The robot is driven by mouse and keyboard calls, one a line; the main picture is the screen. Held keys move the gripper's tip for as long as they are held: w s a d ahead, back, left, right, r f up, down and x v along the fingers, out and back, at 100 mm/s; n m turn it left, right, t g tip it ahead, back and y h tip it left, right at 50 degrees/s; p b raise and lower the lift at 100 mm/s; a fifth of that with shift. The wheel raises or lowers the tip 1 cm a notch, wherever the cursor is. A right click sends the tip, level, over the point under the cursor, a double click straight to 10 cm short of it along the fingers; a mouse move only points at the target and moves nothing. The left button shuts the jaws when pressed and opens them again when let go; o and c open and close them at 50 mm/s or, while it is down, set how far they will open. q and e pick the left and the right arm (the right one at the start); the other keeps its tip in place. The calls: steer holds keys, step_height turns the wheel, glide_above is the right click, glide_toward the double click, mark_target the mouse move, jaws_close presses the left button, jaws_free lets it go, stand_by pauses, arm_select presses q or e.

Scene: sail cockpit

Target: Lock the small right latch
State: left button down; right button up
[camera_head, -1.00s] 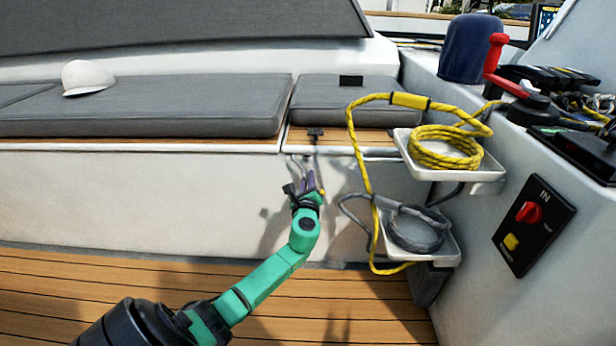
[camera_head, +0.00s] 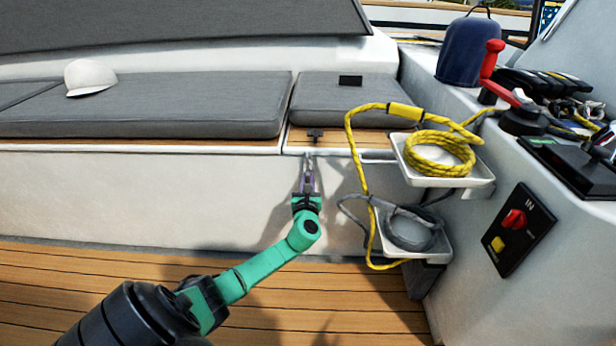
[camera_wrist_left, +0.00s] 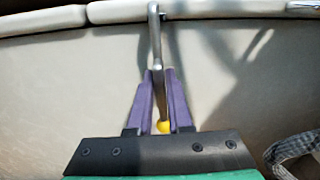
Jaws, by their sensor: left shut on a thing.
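The small right latch (camera_wrist_left: 155,35) is a thin grey metal bar hanging from the upper edge of the bench front, with a yellow spot near its lower end in the left wrist view. In the head view the latch (camera_head: 310,161) hangs below a small black fitting (camera_head: 315,133) on the wooden strip. My left gripper (camera_wrist_left: 159,75) has its purple fingers on both sides of the bar, shut on it. It also shows in the head view (camera_head: 307,178), pointing up at the bench front. The fingers partly hide the bar's lower part. My right gripper is not in view.
Right of my gripper, a grey rope (camera_head: 410,230) and a yellow rope (camera_head: 440,152) lie on two white trays, with a yellow loop hanging close by. A switch panel (camera_head: 520,230) is on the right wall. The bench front at the left is clear.

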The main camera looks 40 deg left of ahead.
arm_select(q)
steer(key=shift+f+m, duration=0.15)
steer(key=shift+m, duration=0.15)
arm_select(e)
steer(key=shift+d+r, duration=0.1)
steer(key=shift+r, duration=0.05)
arm_select(q)
steer(key=c, duration=0.9)
jaws_free()
steer(key=p+v, duration=0.2)
steer(key=v, duration=0.1)
steer(key=p+v, duration=0.1)
steer(key=v, duration=0.1)
steer(key=shift+s+d+r, duration=0.15)
steer(key=shift+r, duration=0.15)
steer(key=p, duration=0.2)
glide_toward(308, 182)
steer(key=v, duration=0.3)
steer(key=shift+s+d+f, duration=0.15)
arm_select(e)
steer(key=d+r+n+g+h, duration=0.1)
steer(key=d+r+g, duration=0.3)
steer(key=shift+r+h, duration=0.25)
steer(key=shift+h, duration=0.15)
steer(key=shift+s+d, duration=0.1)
